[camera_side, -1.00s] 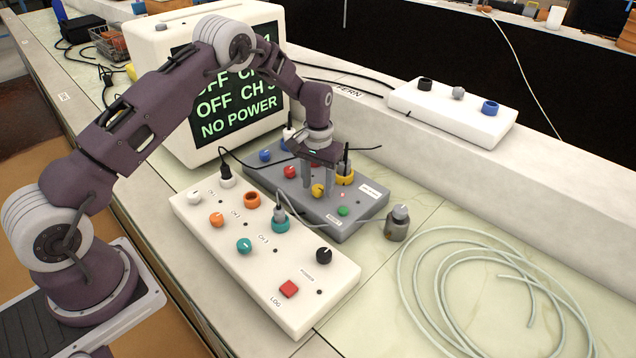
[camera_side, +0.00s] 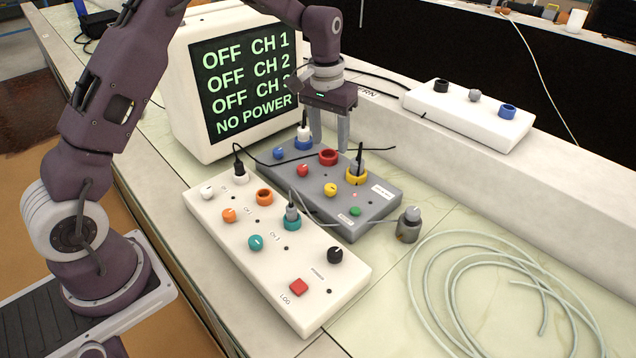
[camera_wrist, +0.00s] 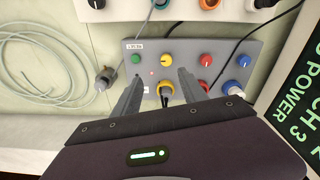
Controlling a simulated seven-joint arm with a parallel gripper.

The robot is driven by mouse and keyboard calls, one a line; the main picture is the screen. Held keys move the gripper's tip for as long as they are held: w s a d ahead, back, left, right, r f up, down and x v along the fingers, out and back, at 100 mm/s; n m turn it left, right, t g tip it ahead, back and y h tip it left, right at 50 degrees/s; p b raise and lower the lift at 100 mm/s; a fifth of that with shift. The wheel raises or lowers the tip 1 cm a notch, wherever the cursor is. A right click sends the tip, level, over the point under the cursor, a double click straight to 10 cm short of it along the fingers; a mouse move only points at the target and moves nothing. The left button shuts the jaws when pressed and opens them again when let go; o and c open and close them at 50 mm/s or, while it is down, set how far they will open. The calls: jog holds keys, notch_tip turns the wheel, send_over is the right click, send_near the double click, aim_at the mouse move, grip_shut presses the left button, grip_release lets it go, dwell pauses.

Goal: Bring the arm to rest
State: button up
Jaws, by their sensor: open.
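My gripper (camera_side: 328,140) is open and empty above the far part of the grey box (camera_side: 375,222). In the wrist view my gripper (camera_wrist: 160,78) has its two fingers spread over that box (camera_wrist: 150,48), with the yellow socket (camera_wrist: 165,90) and its black plug partly between them in the picture. In the side view the plug (camera_side: 358,165) stands upright in the yellow socket, clear of the fingers. The monitor (camera_side: 245,75) reads OFF for several channels and NO POWER.
A white box (camera_side: 320,290) with knobs and a red button lies in front of the grey one. Cables cross both. A small grey metal piece (camera_side: 408,228) and coiled tubing (camera_side: 480,290) lie to the right. A white knob box (camera_side: 470,115) sits on the ledge behind.

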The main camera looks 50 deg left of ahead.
jog(key=s+d+r+t, duration=0.2)
jog(key=s+d+r, duration=0.1)
jog(key=s+r, duration=0.8)
jog(key=s+d+r+m+t, duration=0.1)
jog(key=s+r, duration=0.1)
jog(key=s, duration=0.9)
jog(key=s+d+r+m+t, duration=0.1)
jog(key=s+d, duration=0.1)
jog(key=s, duration=0.9)
jog(key=shift+s+d+r+m+t, duration=0.2)
jog(key=shift+d+r+m+t, duration=0.1)
jog(key=shift+r+t, duration=0.1)
jog(key=shift+o, duration=0.2)
jog(key=shift+w, duration=0.1)
